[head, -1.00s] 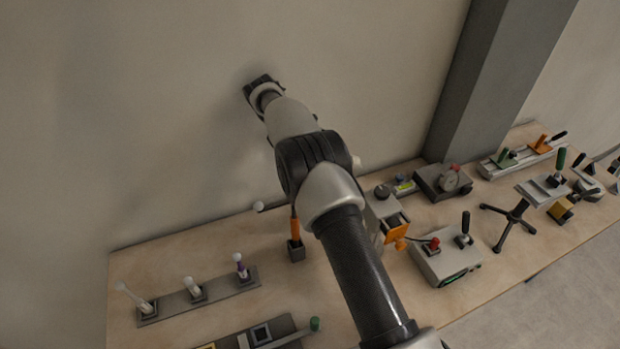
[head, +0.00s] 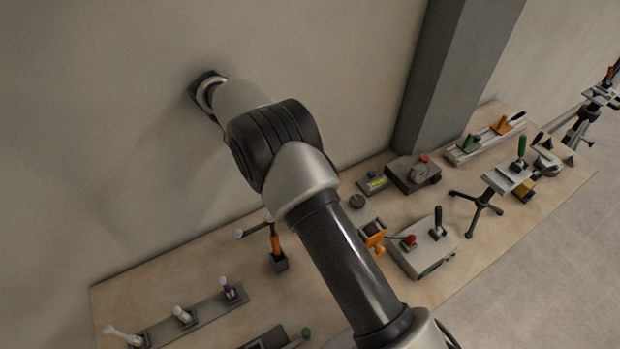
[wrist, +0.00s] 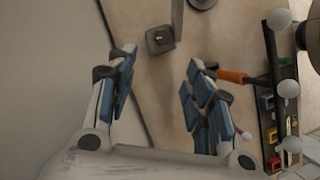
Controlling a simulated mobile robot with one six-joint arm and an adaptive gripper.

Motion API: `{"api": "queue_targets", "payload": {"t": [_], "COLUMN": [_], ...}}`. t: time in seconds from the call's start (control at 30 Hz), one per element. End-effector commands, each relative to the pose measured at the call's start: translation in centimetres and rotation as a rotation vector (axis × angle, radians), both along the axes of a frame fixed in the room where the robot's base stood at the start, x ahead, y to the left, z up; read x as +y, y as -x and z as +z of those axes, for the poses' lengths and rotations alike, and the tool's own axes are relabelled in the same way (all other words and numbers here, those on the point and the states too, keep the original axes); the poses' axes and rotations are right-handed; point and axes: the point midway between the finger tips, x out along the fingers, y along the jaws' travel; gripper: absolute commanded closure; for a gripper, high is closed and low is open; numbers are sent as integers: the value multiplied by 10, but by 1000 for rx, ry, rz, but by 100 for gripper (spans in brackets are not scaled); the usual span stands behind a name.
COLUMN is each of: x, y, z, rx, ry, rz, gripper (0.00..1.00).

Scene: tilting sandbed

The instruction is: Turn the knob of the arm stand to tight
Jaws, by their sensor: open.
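The thing that looks most like the arm stand is a post (head: 275,242) with an orange part on a small dark square base, left of my arm in the head view. A thin arm at its top ends in a pale ball (head: 238,233). I cannot tell which part is the knob or how it is turned. In the wrist view my gripper (wrist: 158,72) is open, with nothing between its blue-padded fingers. A grey square base with a post (wrist: 160,40) lies beyond the fingertips, apart from them. In the head view I cannot make out the fingers.
A rail (head: 200,316) with several white-topped levers lies at the table's left. Right of my arm stand a grey box (head: 422,252) with red and black levers, a tripod (head: 480,203) and a clamp rail (head: 487,138). The wall is close behind the table.

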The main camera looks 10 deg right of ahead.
Motion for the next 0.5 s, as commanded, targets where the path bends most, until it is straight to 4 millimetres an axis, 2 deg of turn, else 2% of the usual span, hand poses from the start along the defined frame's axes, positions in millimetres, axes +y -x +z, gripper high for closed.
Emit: {"api": "queue_targets", "payload": {"t": [0.17,0.5], "x": [-5,-33], "y": [4,8], "z": [-20,-87], "rx": [4,4], "ry": [1,0], "rz": [4,3], "gripper": [53,53]}}
